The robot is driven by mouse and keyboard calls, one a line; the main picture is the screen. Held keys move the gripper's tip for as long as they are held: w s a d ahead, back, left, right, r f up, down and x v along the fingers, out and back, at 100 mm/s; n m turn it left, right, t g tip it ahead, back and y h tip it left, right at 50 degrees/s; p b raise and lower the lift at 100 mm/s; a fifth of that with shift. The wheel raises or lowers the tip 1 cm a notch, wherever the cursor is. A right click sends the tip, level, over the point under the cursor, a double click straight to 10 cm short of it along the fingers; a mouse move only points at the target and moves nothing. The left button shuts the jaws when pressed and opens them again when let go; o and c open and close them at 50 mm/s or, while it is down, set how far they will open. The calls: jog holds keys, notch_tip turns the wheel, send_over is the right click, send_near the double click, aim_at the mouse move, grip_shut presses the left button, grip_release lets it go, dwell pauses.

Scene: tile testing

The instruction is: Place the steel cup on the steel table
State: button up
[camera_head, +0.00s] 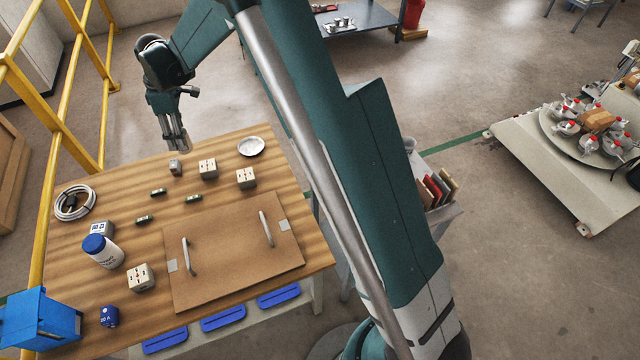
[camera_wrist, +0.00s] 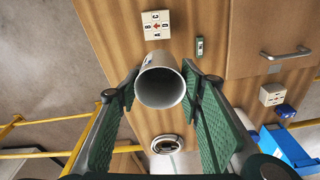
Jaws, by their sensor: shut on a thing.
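The steel cup (camera_wrist: 161,88) is between the two green finger pads of my gripper (camera_wrist: 163,100) in the wrist view, with its open round mouth toward the camera. In the head view my gripper (camera_head: 177,138) points down above the far edge of the wooden table, with the cup mostly hidden by the fingers. The gripper is shut on the cup. A dark grey table, likely the steel table (camera_head: 373,19), stands at the top of the head view, away from the gripper. Small metallic cups (camera_head: 340,23) stand on it.
The wooden table (camera_head: 110,190) carries a round dish (camera_head: 251,146), several blocks, a cable coil (camera_head: 74,203), a white bottle (camera_head: 105,254) and a handled board (camera_head: 230,240). A yellow railing (camera_head: 80,90) runs along the left. Open floor lies between the tables.

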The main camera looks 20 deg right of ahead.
jog(key=w+d+m, duration=0.2)
jog(key=d+m, duration=0.4)
jog(key=d, duration=3.6)
jog(key=s+d+m, duration=0.2)
jog(key=s+d, duration=0.3)
jog(key=d, duration=0.6)
jog(key=s+d+m+t+h, duration=0.1)
jog(key=s+d+m, duration=0.1)
jog(key=s+d, duration=0.65)
jog(key=s+d+m, duration=0.2)
jog(key=s+d, duration=0.1)
jog(key=d, duration=1.1)
notch_tip(320, 180, down, 15)
jog(key=shift+w+p, duration=0.2)
jog(key=shift+p, duration=0.15)
jog(key=shift+r, duration=0.1)
notch_tip(320, 180, down, 6)
jog(key=b, duration=0.1)
